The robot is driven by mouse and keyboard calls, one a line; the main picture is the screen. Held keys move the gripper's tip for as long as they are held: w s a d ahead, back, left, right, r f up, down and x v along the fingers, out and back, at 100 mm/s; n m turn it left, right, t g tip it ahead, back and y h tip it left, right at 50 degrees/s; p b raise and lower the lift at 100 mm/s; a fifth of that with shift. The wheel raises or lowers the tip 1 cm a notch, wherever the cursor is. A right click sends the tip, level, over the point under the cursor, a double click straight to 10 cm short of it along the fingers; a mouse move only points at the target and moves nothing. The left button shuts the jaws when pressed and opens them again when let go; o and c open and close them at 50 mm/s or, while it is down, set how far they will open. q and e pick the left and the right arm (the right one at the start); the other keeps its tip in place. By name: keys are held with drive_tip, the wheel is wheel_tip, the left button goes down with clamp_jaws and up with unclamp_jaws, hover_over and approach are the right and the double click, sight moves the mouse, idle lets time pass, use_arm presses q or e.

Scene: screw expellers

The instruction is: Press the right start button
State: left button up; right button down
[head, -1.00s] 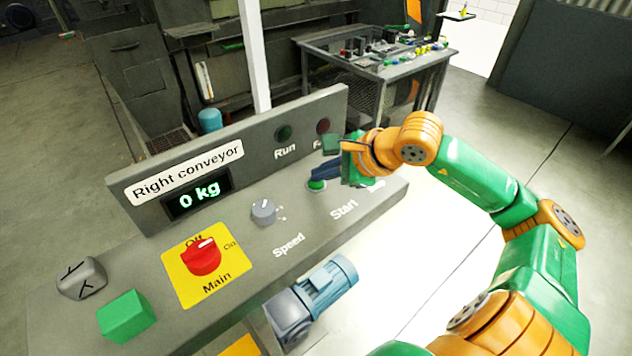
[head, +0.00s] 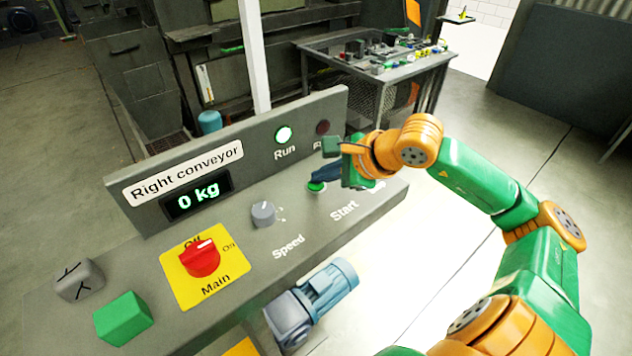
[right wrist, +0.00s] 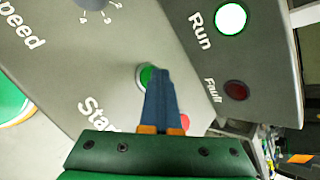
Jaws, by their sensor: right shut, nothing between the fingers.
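The right conveyor's control panel (head: 230,262) carries a green start button (head: 316,187) above the label "Start". My right gripper (head: 318,178) is shut and empty, with its blue fingertips at that button. In the right wrist view, the closed fingers (right wrist: 152,74) lie over the right part of the green start button (right wrist: 144,78) and partly hide it. I cannot tell whether the button is pushed in. The Run lamp (head: 283,135) glows bright white-green, also in the right wrist view (right wrist: 230,18). My left gripper is not in view.
A Fault lamp (head: 322,128) is dark. The red main switch (head: 203,260) sits on a yellow plate, with a grey speed knob (head: 263,212) nearby. A green cube (head: 123,318) and a grey cube (head: 80,280) lie at the panel's left end.

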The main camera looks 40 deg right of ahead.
sight(322, 186)
drive_tip(key=shift+r+p, duration=0.4)
drive_tip(key=shift+r, duration=0.35)
wheel_tip(322, 186, up, 5)
drive_tip(key=p, duration=0.4)
drive_tip(key=shift+r, duration=0.1)
idle(0.4)
